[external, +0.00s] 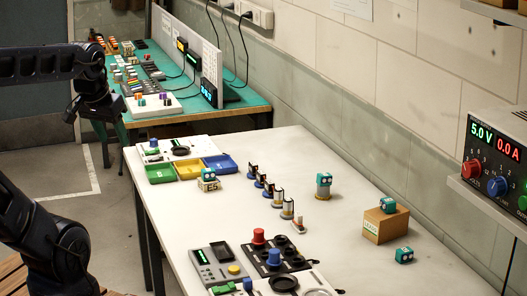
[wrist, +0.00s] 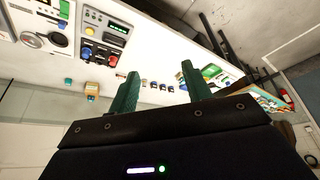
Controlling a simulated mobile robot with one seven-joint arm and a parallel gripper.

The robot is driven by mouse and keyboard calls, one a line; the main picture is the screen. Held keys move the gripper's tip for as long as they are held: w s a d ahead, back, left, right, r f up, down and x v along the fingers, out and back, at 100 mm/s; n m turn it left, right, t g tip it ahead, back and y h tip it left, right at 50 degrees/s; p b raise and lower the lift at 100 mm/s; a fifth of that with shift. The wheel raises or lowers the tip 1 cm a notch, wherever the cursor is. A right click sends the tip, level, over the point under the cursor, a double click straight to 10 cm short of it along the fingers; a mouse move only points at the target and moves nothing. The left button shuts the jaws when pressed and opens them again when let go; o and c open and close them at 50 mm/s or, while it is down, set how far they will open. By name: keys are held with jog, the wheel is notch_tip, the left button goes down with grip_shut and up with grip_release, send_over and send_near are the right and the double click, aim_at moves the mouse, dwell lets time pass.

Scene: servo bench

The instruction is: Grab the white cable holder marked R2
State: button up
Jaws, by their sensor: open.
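A row of several small upright holders runs along the middle of the white bench in the external view. My gripper (wrist: 160,68) has two green fingers spread apart, empty, well away from the row.
Green, yellow and blue trays (external: 190,170) sit at the back left. A black panel with knobs (external: 277,256) lies close to the row's front end. A cluttered green bench stands behind.

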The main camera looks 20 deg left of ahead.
jog(key=w+d+f+m+h, duration=0.1)
jog(key=w+d+m, duration=0.15)
jog(key=w, duration=0.35)
jog(key=w+d+m+h, duration=0.1)
jog(key=w+d+h, duration=0.15)
jog(key=w, duration=0.25)
jog(key=m+g, duration=0.1)
jog(key=m, duration=0.5)
send_over(296, 215)
jog(key=s+a, duration=0.2)
jog(key=s, duration=0.1)
notch_tip(296, 215, down, 22)
jog(key=shift+n, duration=0.25)
jog(key=x, duration=0.4)
jog(key=shift+f, duration=0.45)
jog(key=shift+w+a+x, duration=0.1)
jog(key=shift+a+x, duration=0.05)
jog(key=shift+x, duration=1.15)
jog(key=shift+w+a+x, duration=0.15)
jog(key=shift+x, duration=1.15)
jog(key=shift+c, duration=0.4)
grip_shut()
